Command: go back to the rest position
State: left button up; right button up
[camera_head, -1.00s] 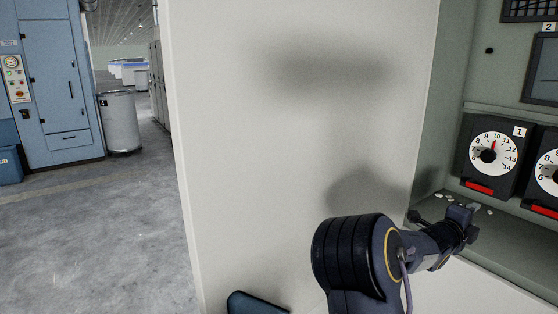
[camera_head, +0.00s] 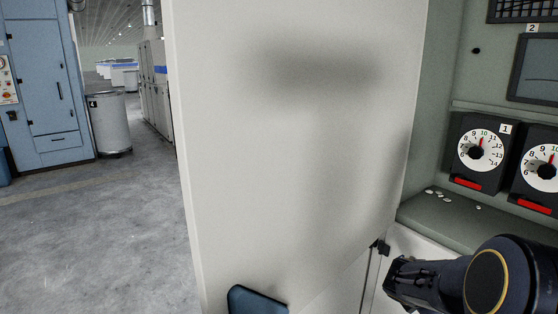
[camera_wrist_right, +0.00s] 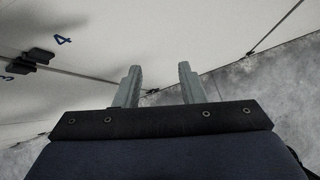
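My right arm comes in at the lower right of the head view, with its wrist end (camera_head: 400,285) pointing left, in front of the lower white panels. The right wrist view shows my right gripper (camera_wrist_right: 158,75) with its two grey fingers apart and nothing between them. The fingertips point toward white panels and a strip of grey floor, touching nothing that I can see. My left gripper is not in view.
A large white panel (camera_head: 290,130) stands ahead. Right of it, a grey-green cabinet holds a dial marked 1 (camera_head: 480,152) and small white bits on a ledge (camera_head: 445,215). A blue object (camera_head: 257,301) is low in front. The floor (camera_head: 100,240) at left is open.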

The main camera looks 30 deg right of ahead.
jog(key=s+a+r+m+t+y, duration=0.1)
jog(key=a+m+y, duration=0.5)
jog(key=a, duration=1.3)
jog(key=s+a+r+m+t+y, duration=0.2)
jog(key=a+m+y, duration=0.4)
jog(key=a, duration=1.3)
jog(key=r+m+t, duration=0.1)
jog(key=m+t, duration=0.1)
jog(key=m, duration=0.2)
jog(key=shift+s+a+r+m, duration=0.2)
jog(key=shift+s+r+m, duration=0.05)
jog(key=shift+r+m, duration=0.15)
